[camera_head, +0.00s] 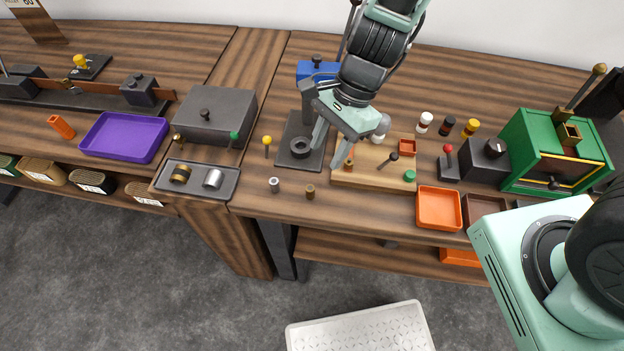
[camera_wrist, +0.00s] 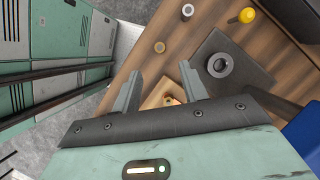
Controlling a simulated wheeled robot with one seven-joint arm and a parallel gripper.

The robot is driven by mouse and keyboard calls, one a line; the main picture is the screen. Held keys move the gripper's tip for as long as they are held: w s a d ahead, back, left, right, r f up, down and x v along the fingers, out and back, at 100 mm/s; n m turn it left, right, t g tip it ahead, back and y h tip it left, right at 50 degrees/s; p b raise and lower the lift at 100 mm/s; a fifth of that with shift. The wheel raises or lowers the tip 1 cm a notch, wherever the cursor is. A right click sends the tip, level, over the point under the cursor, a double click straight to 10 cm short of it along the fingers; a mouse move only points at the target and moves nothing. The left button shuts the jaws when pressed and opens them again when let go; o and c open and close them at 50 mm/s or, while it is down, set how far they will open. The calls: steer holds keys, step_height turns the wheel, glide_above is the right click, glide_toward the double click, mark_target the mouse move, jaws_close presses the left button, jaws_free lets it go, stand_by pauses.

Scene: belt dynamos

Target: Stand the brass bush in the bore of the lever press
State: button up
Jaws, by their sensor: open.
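My gripper (camera_head: 336,156) is open above the left end of a wooden board (camera_head: 375,182). A small copper-orange piece (camera_wrist: 172,100) shows between the fingers, on the board; its shape is partly hidden.
A grey bush (camera_head: 274,185) stands left of the brass one. A yellow-topped pin (camera_head: 267,141) is beside the press. A grey tray (camera_head: 205,188) holds a brass and a silver cylinder. An orange tray (camera_head: 439,223) is at right. The bench front near the bushes is clear.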

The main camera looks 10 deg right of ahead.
mark_target(309, 188)
steer(key=b+x, duration=0.1)
steer(key=x, duration=1)
steer(key=shift+s+a+f, duration=0.1)
steer(key=shift+a+f, duration=0.05)
steer(key=shift+f, duration=0.05)
jaws_close()
steer(key=shift+c, duration=1.6)
jaws_free()
steer(key=shift+r, duration=0.2)
steer(key=shift+c, duration=0.3)
jaws_close()
steer(key=shift+r, duration=0.1)
